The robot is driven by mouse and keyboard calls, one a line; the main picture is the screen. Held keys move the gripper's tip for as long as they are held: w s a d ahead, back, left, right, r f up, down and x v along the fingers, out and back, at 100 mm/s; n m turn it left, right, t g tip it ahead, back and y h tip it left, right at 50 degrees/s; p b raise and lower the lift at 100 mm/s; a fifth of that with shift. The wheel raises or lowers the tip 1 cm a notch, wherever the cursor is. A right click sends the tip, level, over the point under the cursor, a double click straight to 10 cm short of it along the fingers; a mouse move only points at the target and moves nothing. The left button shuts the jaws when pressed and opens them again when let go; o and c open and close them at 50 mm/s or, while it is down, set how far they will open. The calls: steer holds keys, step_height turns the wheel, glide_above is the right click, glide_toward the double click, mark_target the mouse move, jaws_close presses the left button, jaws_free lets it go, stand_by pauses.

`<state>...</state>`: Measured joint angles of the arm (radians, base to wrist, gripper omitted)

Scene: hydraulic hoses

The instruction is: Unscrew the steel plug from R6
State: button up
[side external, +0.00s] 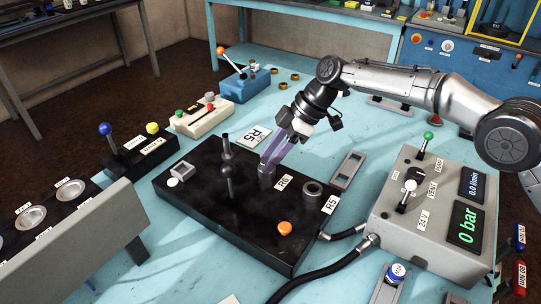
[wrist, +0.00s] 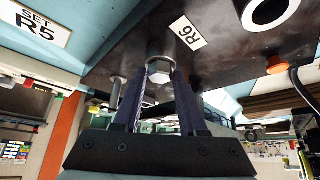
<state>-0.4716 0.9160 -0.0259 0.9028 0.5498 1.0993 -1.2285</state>
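The steel plug (wrist: 158,74) is a hex-headed piece in the port beside the R6 label (wrist: 187,33) on the black block (side external: 200,194). My gripper (wrist: 161,82) has one purple finger on each side of the plug head, with the tips close against its sides. In the side view my gripper (side external: 267,163) reaches down to the R6 port from the upper right. The fingers hide most of the plug there. The R6 label (side external: 284,183) lies just right of the port.
An open ring-shaped port (side external: 312,190) stands by the R5 label, with an orange button (side external: 285,229) nearby. A grey control box (side external: 425,210) reading 0 bar stands right.

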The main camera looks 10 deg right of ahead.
steer(key=o, duration=0.4)
steer(key=v, duration=1.4)
